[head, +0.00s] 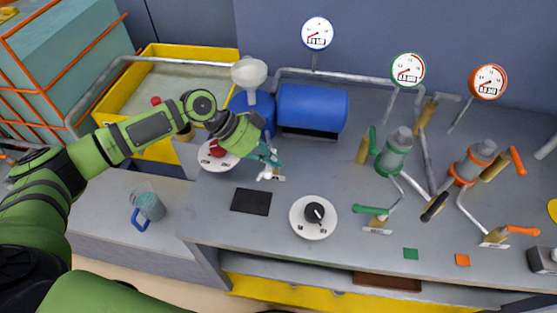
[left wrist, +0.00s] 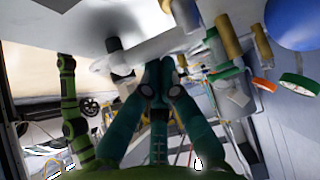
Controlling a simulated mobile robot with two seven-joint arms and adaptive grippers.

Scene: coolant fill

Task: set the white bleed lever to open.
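The white bleed lever (head: 266,174) is a small white piece on the workbench, with a label beside it. My left gripper (head: 268,157) reaches down from the left directly over it and partly covers it. In the left wrist view the teal fingertips (left wrist: 161,64) come together close to a white bar, which seems to be the lever (left wrist: 140,55). The fingers look shut, with almost no gap. I cannot tell whether they touch or only stand beside the lever. The lever's exact angle is hard to read. My right gripper is not in view.
A red knob on a white dial (head: 217,155) lies just left of the gripper. A black knob dial (head: 313,217), a dark pad (head: 251,201) and a green-handled valve (head: 371,210) stand nearby. A blue tank (head: 312,108) and a white funnel (head: 249,72) are behind.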

